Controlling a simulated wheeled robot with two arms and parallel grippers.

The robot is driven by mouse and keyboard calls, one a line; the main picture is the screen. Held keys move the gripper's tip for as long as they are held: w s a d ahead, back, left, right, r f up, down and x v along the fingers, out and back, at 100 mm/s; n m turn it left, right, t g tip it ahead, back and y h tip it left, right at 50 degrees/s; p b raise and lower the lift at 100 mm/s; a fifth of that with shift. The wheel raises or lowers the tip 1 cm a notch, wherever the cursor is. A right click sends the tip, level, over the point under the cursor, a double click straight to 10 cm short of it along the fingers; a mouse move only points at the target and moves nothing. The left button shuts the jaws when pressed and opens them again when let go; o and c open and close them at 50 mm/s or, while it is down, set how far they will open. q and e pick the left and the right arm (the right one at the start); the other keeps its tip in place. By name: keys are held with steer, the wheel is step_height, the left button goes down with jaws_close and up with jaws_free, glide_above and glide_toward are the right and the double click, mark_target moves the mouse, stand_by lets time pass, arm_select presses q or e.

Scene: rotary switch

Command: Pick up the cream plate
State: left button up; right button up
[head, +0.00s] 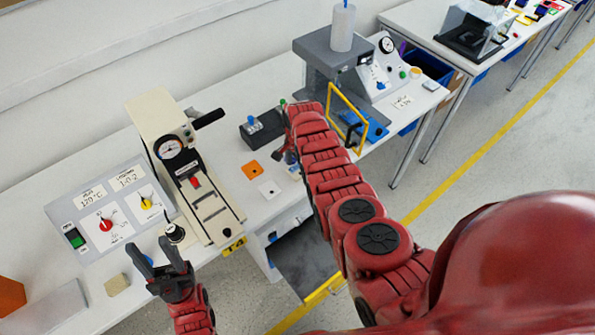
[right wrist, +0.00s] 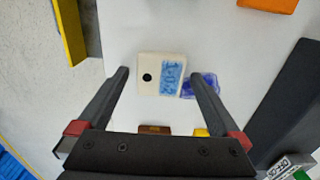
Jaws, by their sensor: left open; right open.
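The cream plate (head: 269,189) lies flat on the white table in front of the dark switch box. In the right wrist view the cream plate (right wrist: 148,76) has a black dot and blue marking. My right gripper (right wrist: 165,75) is open, with its fingers on either side of the plate; I cannot tell whether they touch it. In the head view my right gripper (head: 290,157) is mostly hidden by its arm. My left gripper (head: 153,250) is open and empty, near the switch panel.
An orange plate (head: 252,169) lies near the cream one, and a blue piece (right wrist: 200,86) is right beside it. A dark switch box (head: 262,130) stands behind. A cream press (head: 180,165) and switch panel (head: 110,208) are left. A yellow-framed machine (head: 330,65) stands right.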

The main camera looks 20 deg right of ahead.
steer(key=c, duration=1.3)
steer(key=shift+w+r, duration=0.1)
steer(key=shift+r, duration=0.05)
